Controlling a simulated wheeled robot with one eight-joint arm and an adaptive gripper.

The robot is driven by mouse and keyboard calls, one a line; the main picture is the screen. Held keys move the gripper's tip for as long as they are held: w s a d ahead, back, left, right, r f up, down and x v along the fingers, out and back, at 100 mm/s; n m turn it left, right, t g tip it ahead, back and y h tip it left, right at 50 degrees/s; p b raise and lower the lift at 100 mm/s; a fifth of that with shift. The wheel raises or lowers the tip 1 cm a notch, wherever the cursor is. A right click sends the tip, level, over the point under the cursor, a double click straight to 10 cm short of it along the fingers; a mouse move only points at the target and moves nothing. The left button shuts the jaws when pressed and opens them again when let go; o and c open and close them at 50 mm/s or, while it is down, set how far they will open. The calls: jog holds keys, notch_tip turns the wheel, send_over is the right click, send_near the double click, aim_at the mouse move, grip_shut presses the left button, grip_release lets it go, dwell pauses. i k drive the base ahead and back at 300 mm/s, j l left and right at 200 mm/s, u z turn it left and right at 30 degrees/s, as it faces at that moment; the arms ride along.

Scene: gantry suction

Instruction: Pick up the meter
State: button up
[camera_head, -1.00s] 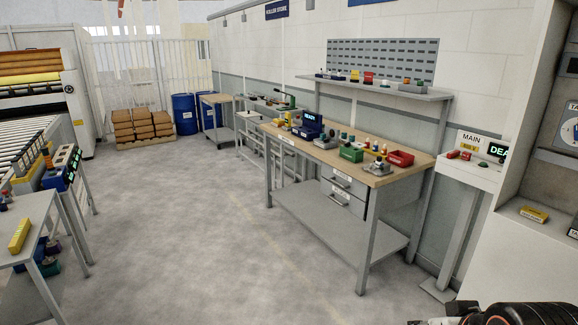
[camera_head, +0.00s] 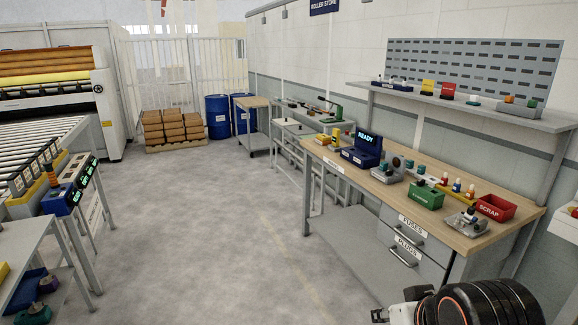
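I cannot tell which thing is the meter. A blue device with a lit READY display (camera_head: 367,147) stands on the wooden workbench (camera_head: 375,185). A small yellow item (camera_head: 328,142) lies at the bench's far left end. A yellow item (camera_head: 428,87) and a red item (camera_head: 447,91) stand on the shelf above. My gripper (camera_head: 390,314) shows only in part at the bottom edge, beside my dark arm joint, in front of the bench and apart from these things. Its fingers are mostly cut off, so its opening is unclear.
A green bin (camera_head: 426,194), a red SCRAP bin (camera_head: 494,206) and several small parts share the bench. Drawers (camera_head: 413,240) hang below its top. A roller conveyor (camera_head: 40,145) and control stand (camera_head: 75,180) are at left. The grey floor (camera_head: 215,230) between is clear.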

aim_at(336, 132)
jog(key=i, duration=2.3)
jog(key=i+z, duration=0.2)
jog(key=i, duration=0.3)
jog(key=i+j+z, duration=0.25)
jog(key=i, duration=0.3)
jog(key=i+j+z, duration=0.2)
jog(key=i, duration=0.3)
jog(key=i+j+z, duration=0.5)
jog(key=i+j, duration=0.05)
jog(key=i, duration=0.1)
